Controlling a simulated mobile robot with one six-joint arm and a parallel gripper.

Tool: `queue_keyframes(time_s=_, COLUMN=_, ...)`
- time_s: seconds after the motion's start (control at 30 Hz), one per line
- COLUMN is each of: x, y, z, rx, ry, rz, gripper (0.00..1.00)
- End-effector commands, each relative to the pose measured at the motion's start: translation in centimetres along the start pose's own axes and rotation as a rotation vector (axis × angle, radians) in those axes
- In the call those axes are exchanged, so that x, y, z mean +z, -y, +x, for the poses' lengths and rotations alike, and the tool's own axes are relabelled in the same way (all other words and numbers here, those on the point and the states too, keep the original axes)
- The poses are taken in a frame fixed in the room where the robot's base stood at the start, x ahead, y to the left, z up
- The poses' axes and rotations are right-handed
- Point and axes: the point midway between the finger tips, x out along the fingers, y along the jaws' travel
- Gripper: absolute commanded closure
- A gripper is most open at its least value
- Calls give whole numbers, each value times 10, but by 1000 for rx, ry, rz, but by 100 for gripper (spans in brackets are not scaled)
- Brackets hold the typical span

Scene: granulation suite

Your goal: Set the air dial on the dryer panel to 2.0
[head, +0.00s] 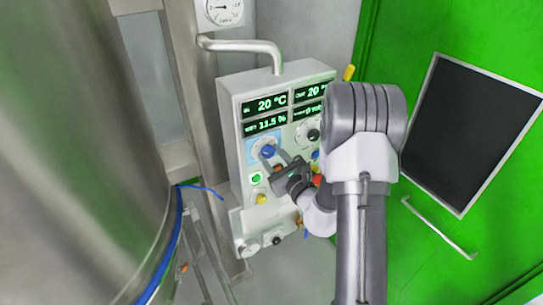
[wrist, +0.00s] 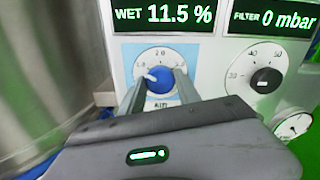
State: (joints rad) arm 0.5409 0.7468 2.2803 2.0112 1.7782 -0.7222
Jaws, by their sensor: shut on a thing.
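The dryer panel (head: 237,130) is a pale box with lit green readouts, in the middle of the head view. Its air dial is a blue knob (wrist: 161,84) on a white scale plate (wrist: 183,57), with 2.0 at the top and 1.0 at the left. The knob's white pointer (wrist: 151,76) points up and left, near the 1.0 mark. The blue knob also shows in the head view (head: 267,152). My gripper (wrist: 158,82) is shut on the knob, one finger on each side.
A second dial with a black knob (wrist: 266,80) sits right of the air dial. A green lit button (head: 256,177) and a yellow knob (head: 261,198) are below. A large steel vessel (head: 95,160) stands left and a green door (head: 440,215) right.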

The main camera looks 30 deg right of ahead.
Motion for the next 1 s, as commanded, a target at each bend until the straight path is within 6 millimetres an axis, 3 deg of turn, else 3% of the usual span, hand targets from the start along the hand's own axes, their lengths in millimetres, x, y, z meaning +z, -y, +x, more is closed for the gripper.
queue_keyframes(time_s=0.27, x=1, y=0, z=0, rx=0, ry=-1, rz=165, gripper=100)
queue_keyframes(time_s=1.0, x=1, y=2, z=0, rx=-1, ry=-1, rz=817, gripper=100)
